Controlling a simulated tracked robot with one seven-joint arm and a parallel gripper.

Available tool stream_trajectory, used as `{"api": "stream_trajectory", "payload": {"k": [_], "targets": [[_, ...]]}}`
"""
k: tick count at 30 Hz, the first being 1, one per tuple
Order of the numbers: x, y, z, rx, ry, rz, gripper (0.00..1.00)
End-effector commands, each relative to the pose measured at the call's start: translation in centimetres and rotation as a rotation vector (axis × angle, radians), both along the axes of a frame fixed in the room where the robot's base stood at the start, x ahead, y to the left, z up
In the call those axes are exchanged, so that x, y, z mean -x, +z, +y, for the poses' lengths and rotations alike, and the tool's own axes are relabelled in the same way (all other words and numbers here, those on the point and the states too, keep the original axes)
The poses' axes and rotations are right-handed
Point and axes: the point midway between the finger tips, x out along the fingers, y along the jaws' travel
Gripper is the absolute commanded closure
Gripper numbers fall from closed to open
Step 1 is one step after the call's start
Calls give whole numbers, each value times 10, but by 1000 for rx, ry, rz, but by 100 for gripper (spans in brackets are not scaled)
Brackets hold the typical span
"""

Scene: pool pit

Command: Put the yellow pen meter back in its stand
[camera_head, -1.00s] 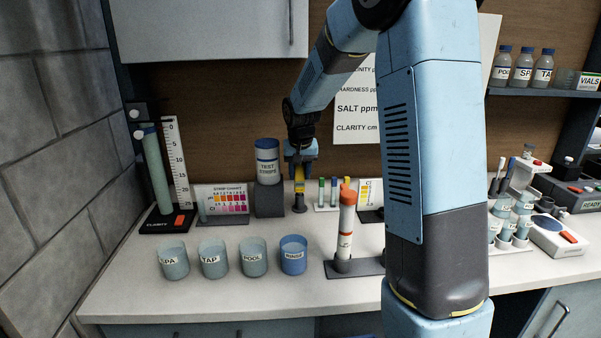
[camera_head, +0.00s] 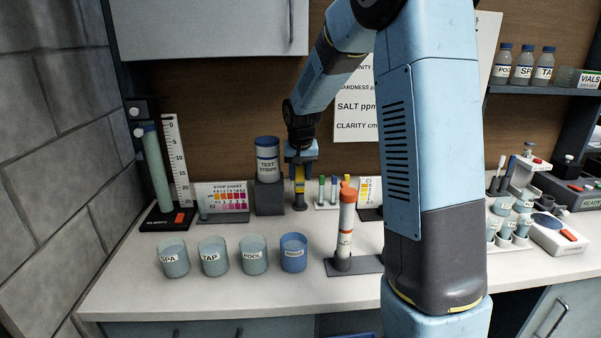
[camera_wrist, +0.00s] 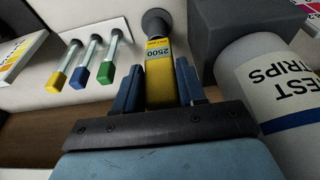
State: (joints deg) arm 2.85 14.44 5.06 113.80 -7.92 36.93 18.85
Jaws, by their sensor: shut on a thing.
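The yellow pen meter (camera_head: 299,180) is upright between the fingers of my gripper (camera_head: 300,168). In the wrist view its yellow body (camera_wrist: 159,80) shows a display reading 2500, and my gripper (camera_wrist: 158,85) has a blue finger on each side of it. The meter's lower end is at a dark round stand (camera_head: 299,202) on the counter; the stand also shows in the wrist view (camera_wrist: 156,21). The meter's lower end lines up with the stand, but I cannot tell how deep it sits in it.
The test strips tub (camera_head: 267,160) on its dark block (camera_head: 269,198) is close on the left. Colour-capped vials (camera_head: 333,190) stand close on the right. An orange-capped tube (camera_head: 346,225) and the rinse cup (camera_head: 293,253) are in front.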

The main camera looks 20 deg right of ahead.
Motion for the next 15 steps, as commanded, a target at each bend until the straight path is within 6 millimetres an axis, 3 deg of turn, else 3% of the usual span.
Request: {"api": "stream_trajectory", "payload": {"k": [8, 9, 15], "targets": [[0, -3, 0, 0, 0, 0, 92], [0, -3, 0, 0, 0, 0, 59], [0, -3, 0, 0, 0, 0, 40]]}}
